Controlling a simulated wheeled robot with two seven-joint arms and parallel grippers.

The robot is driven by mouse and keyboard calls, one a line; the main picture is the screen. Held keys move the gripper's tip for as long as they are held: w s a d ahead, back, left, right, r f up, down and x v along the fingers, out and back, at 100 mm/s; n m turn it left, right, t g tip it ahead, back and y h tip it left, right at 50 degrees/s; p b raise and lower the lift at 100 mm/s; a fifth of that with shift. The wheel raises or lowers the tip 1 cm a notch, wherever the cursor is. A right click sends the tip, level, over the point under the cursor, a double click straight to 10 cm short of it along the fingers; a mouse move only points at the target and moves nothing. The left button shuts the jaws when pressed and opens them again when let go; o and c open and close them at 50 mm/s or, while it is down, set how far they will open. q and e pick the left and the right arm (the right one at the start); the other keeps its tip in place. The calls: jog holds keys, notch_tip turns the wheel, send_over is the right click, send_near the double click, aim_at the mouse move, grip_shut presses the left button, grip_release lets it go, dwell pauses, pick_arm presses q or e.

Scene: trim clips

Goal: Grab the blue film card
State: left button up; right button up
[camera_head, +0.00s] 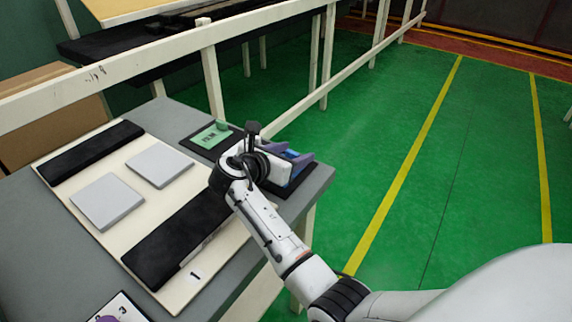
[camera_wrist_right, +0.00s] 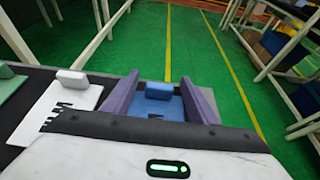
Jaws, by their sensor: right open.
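The blue film card (camera_wrist_right: 160,108) shows in the right wrist view with a small blue block standing on it. In the head view only a bit of blue (camera_head: 292,157) shows behind my right wrist. My right gripper (camera_wrist_right: 160,100) is open. Its two purple fingers stand to the left and right of the blue card's block, with gaps, not visibly touching it. In the head view the same gripper (camera_head: 293,160) is at the table's far right corner, partly hidden by my wrist. My left gripper is not in view.
A white card (camera_wrist_right: 62,100) with its own block lies left of the blue card. A green card (camera_head: 210,135) lies farther left. Two grey square plates (camera_head: 107,200) and black strips lie on a white board. A white rail (camera_head: 150,62) runs behind the grey table (camera_head: 185,112).

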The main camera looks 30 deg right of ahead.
jog(key=c, duration=1.1)
